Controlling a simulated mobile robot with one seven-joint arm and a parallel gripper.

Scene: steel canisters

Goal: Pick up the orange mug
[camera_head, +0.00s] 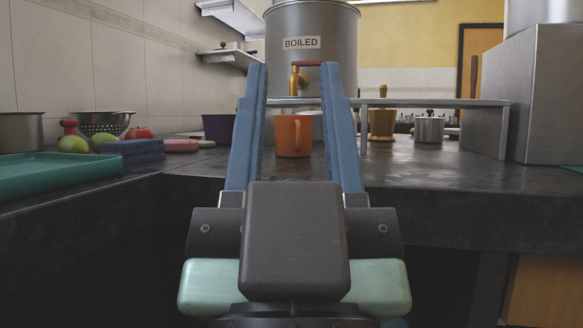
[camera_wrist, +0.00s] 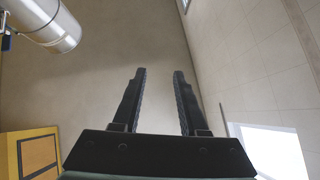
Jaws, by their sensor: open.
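An orange mug (camera_head: 292,136) stands upright on the dark counter in the head view, under the tap of a large steel canister. Its handle faces right. My gripper (camera_head: 291,80) is open and empty, with its two blue fingers pointing up and forward. The mug shows in the gap between the fingers but lies farther off, on the counter. The wrist view shows my gripper (camera_wrist: 158,75) open with nothing between the fingers. The mug is not seen in the wrist view, which faces walls and ceiling.
The steel canister (camera_head: 325,30) marked BOILED sits on a raised metal shelf (camera_head: 430,103) behind the mug. A purple pot (camera_head: 219,128) is left of the mug. A brass mortar (camera_head: 382,122) and small steel pot (camera_head: 429,128) stand right. A green tray (camera_head: 60,173) lies far left.

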